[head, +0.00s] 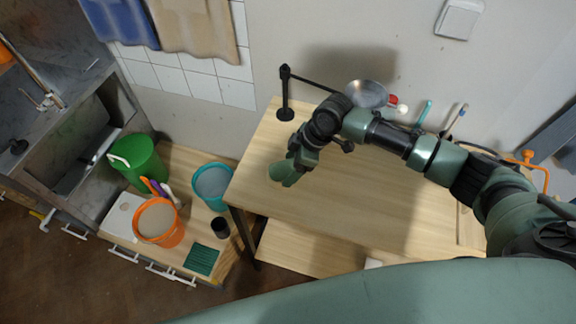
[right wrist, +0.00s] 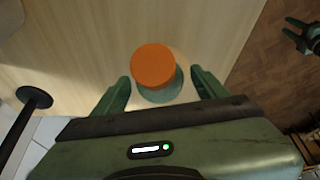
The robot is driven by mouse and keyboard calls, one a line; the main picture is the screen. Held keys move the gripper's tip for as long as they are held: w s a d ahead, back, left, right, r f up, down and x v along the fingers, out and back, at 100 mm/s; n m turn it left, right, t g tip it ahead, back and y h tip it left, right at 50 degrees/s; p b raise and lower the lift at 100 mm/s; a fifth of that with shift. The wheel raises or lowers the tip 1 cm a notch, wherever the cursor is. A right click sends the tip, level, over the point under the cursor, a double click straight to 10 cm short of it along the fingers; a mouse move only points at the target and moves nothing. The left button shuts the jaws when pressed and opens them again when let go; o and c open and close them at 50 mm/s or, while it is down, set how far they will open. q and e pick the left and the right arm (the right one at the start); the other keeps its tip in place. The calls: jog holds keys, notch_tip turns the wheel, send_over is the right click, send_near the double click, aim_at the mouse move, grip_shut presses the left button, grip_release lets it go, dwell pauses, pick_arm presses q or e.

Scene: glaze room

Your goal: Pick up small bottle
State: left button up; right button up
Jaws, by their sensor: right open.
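The small bottle shows from above in the right wrist view, with a round orange cap (right wrist: 153,65) and a grey-green body (right wrist: 168,92) below it. It stands on the wooden table (head: 360,205). My right gripper (right wrist: 160,82) is open, with one finger on each side of the bottle and a gap to each. In the head view my right gripper (head: 284,172) is over the table's left part, and I cannot make out the bottle there. My left gripper (right wrist: 292,28) shows at the upper right of the right wrist view, its fingers apart and empty.
A black stand (head: 285,95) rises at the table's back left, with a metal bowl (head: 367,94) near the wall. A low bench at left bears a green can (head: 138,160), an orange bucket (head: 158,222) and a teal bucket (head: 212,186). The table's middle is clear.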

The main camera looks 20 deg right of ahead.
jog(key=shift+s, duration=0.15)
jog(key=c, duration=1.5)
jog(key=shift+r, duration=0.1)
grip_shut()
jog(key=shift+r, duration=0.1)
